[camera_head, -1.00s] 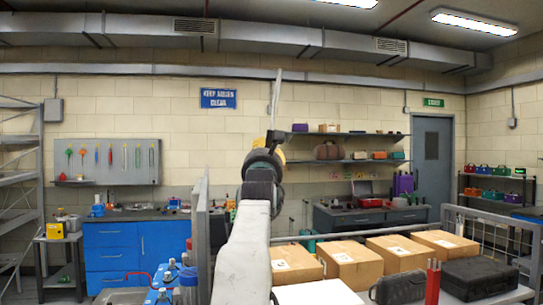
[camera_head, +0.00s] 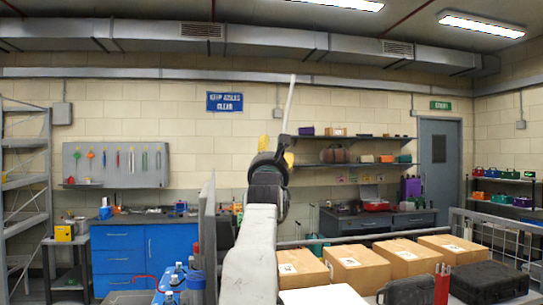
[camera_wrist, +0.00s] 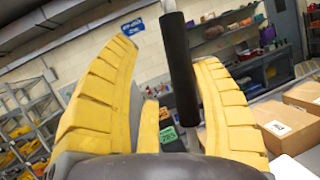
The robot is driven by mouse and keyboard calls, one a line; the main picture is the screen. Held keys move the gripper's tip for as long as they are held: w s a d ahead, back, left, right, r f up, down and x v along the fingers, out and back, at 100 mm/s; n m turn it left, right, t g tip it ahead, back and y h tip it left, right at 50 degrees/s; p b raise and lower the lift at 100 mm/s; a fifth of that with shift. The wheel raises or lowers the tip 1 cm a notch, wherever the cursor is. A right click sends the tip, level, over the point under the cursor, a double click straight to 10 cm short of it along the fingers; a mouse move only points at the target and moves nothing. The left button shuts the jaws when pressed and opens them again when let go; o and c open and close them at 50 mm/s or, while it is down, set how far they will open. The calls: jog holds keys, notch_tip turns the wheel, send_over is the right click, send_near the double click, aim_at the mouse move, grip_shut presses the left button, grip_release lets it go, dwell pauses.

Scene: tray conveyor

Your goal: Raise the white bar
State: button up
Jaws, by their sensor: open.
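The thin white bar (camera_head: 289,105) stands nearly upright in the head view, leaning slightly right, its lower end by my gripper. My gripper (camera_head: 286,150) has yellow fingers and is at the end of my raised arm. In the wrist view my gripper (camera_wrist: 178,100) is open, with a wide gap between its ribbed fingers. A black cylindrical grip (camera_wrist: 181,70) lies in that gap, closer to the right finger; a paler rod shows at its top. It looks like the lower part of the bar. Whether a finger touches it I cannot tell.
Several cardboard boxes (camera_head: 358,262) stand in a row at lower right, beside a black case (camera_head: 490,280) and red sticks (camera_head: 441,285). A grey upright panel (camera_head: 208,235) is close to the left of my arm. Wall shelves (camera_head: 350,164) are behind. The air around the bar looks clear.

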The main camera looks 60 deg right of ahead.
jog(key=shift+f, duration=0.1)
jog(key=v, duration=1.2)
jog(key=shift+a, duration=0.1)
dwell(1.0)
